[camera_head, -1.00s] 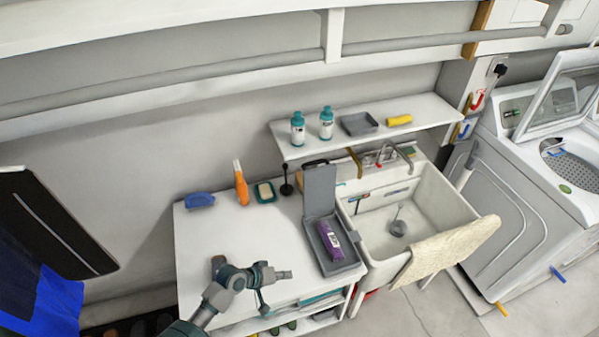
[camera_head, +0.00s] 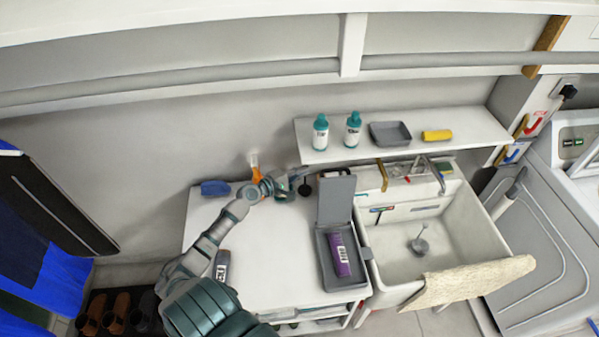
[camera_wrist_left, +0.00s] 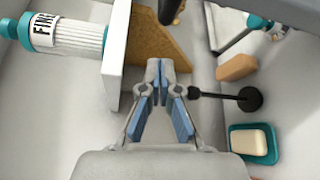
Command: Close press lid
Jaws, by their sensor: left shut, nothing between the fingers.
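The press is a grey box with its lid (camera_head: 336,201) standing open, nearly upright at the back edge of the base (camera_head: 327,281). A purple packet with a white label (camera_head: 345,254) lies inside the base. My left gripper (camera_head: 292,184) is over the back of the white counter, to the left of the raised lid and apart from it. In the left wrist view its blue-padded fingers (camera_wrist_left: 160,72) are together with nothing between them. I cannot make out the press in the left wrist view. My right gripper is not in view.
A black plunger-like stand (camera_wrist_left: 246,98) and a soap dish (camera_wrist_left: 238,134) are near the left gripper. The wall shelf (camera_head: 460,137) overhangs the counter back and holds bottles (camera_head: 320,132). A sink (camera_head: 465,245) adjoins the press on the right. The counter's middle (camera_head: 275,245) is clear.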

